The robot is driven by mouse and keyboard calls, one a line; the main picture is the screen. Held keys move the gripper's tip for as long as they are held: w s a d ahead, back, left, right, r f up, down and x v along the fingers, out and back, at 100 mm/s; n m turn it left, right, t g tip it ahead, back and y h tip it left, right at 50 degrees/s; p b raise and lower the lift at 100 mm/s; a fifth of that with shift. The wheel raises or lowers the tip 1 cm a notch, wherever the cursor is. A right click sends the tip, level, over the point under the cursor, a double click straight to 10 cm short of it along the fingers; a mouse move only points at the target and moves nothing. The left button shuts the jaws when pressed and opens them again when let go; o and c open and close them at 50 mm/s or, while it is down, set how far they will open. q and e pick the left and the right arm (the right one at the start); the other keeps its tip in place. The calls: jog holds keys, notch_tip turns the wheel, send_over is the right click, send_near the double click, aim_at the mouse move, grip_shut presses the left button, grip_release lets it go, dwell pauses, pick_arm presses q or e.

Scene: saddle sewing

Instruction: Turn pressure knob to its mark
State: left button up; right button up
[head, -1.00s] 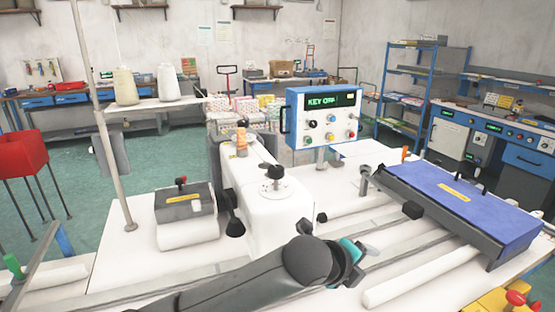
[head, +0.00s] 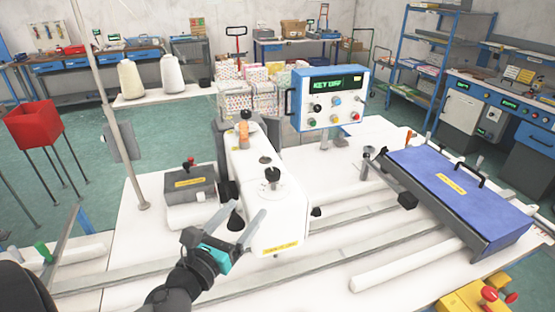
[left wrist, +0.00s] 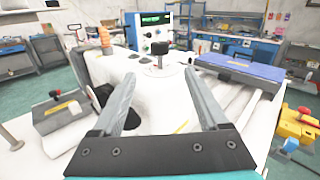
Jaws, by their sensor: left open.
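A black knob (head: 272,176) stands on a round white dial on top of the white sewing machine head (head: 270,215). I take it to be the pressure knob; its mark is too small to make out. In the left wrist view the knob (left wrist: 159,53) stands upright ahead, beyond the fingertips and roughly midway between them. My left gripper (head: 246,209) is open and empty, at the near left side of the machine head, its fingers pointing toward the knob and apart from it. The left wrist view shows both fingers spread (left wrist: 160,74). My right gripper is not in view.
A blue control box (head: 327,98) with a "KEY OFF" display stands behind the machine. An orange spool (head: 244,133) sits behind the knob. A grey block (head: 190,185) lies left, a blue hinged panel (head: 450,195) right. White thread cones (head: 172,73) stand at the back left.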

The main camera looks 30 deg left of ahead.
aim_at(269, 179)
pick_arm(q)
jog(key=shift+m, duration=0.4)
jog(key=w+p, duration=0.1)
jog(key=w, duration=0.3)
jog(key=w+a+p, duration=0.1)
jog(key=w, duration=0.3)
jog(key=w+p, duration=0.1)
jog(key=w, duration=0.4)
jog(key=shift+a+r, duration=0.15)
jog(key=shift+w, duration=0.65)
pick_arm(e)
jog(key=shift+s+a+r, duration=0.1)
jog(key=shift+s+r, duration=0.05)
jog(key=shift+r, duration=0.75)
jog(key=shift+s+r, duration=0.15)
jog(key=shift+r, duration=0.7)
pick_arm(q)
grip_shut()
